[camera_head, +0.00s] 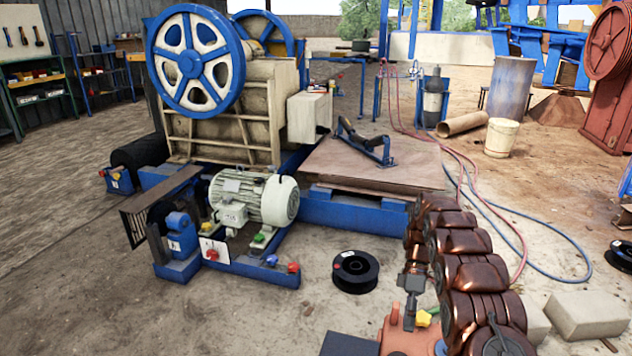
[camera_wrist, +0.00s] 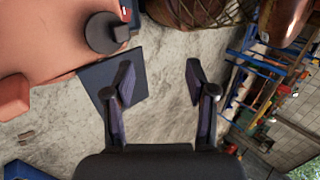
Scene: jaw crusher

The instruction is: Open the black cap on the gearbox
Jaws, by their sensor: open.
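In the wrist view, my gripper (camera_wrist: 160,82) is open, with its two dark fingers spread and bare concrete floor showing between them. A round black cap (camera_wrist: 104,32) sits on an orange-red housing (camera_wrist: 45,50), which looks like the gearbox, at the upper left. The cap is to the left of and beyond the left finger, apart from it. In the head view, the orange housing (camera_head: 405,337) is at the bottom edge, partly cut off. The cap cannot be made out clearly there.
A dark flat plate (camera_wrist: 100,85) lies beside the housing. In the head view, a yellow knob (camera_head: 424,318) is near the housing, and a black spool (camera_head: 355,271) lies on the floor. The crusher (camera_head: 225,90) and grey motor (camera_head: 255,198) stand to the left. Pale blocks (camera_head: 588,315) lie at right.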

